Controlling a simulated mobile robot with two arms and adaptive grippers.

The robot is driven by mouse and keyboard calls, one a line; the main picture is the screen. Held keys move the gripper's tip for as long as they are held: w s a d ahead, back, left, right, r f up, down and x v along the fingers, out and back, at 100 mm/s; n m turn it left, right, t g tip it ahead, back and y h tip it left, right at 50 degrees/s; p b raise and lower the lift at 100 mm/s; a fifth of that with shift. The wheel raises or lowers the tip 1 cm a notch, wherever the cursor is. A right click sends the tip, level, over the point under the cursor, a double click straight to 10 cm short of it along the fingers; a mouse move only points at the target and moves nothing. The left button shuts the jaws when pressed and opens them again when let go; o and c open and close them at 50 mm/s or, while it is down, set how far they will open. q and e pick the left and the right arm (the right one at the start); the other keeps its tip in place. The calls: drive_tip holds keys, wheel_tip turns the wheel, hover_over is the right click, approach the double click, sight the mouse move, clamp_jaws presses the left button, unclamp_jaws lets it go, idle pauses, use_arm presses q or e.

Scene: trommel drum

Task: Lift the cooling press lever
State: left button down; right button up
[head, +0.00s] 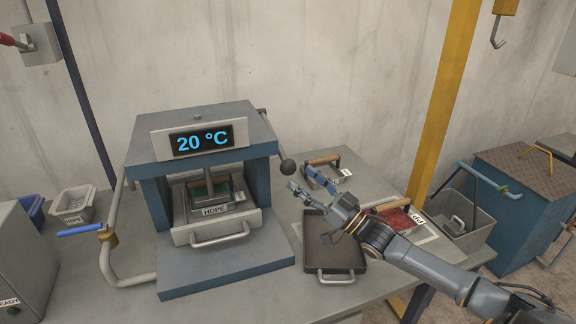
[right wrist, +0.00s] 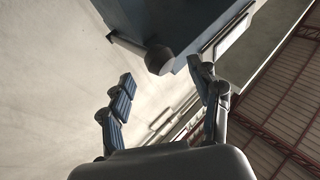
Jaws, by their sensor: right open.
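The cooling press (head: 205,135) is a blue and grey machine with a "20 °C" display, on the table left of centre. Its lever (head: 270,135) is a thin rod on the right side that slopes down to a dark ball knob (head: 288,167). My right gripper (head: 303,179) is open beside the knob, to its lower right. In the right wrist view, the knob (right wrist: 160,60) appears ahead between the spread fingers of the open gripper (right wrist: 160,78); no contact is visible. My left gripper is not in view.
A dark tray (head: 335,243) lies under my right arm. A small grey tray with a wooden handle (head: 322,161) stands behind the gripper. A red-filled tray (head: 394,219) is at the right.

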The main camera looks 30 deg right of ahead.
sight(288, 167)
drive_tip(key=x, duration=0.5)
drive_tip(key=shift+w+a+r+p, duration=0.15)
drive_tip(key=shift+w+p, duration=0.2)
clamp_jaws()
